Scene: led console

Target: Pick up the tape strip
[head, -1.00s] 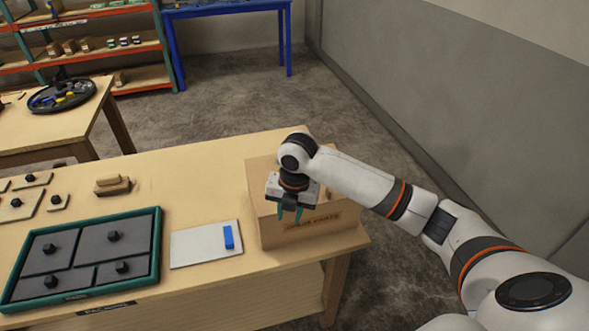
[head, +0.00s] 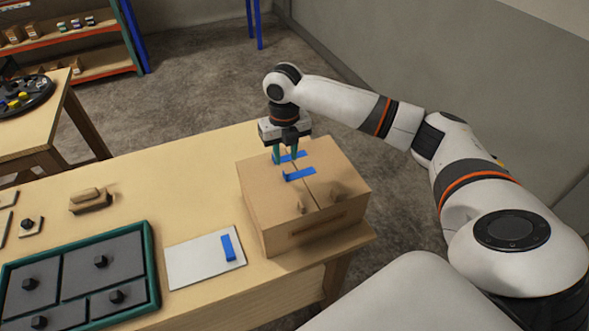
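A blue tape strip (head: 228,248) lies on a white plate (head: 190,265) on the bench. Two more blue strips, a nearer one (head: 301,174) and a farther one (head: 290,158), lie across the top of a closed cardboard box (head: 258,205). My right gripper (head: 286,156) points down over the back of the box top. Its two green fingers are apart, at the farther strip and partly covering it. I cannot tell whether they touch it. The nearer strip is in front of the fingers. My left gripper is not in view.
A green-rimmed tray (head: 152,262) with grey panels and black knobs lies left of the white plate. A small wooden block (head: 90,200) sits behind it. The bench (head: 185,190) is clear between block and box. A second table (head: 50,125) stands at the left.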

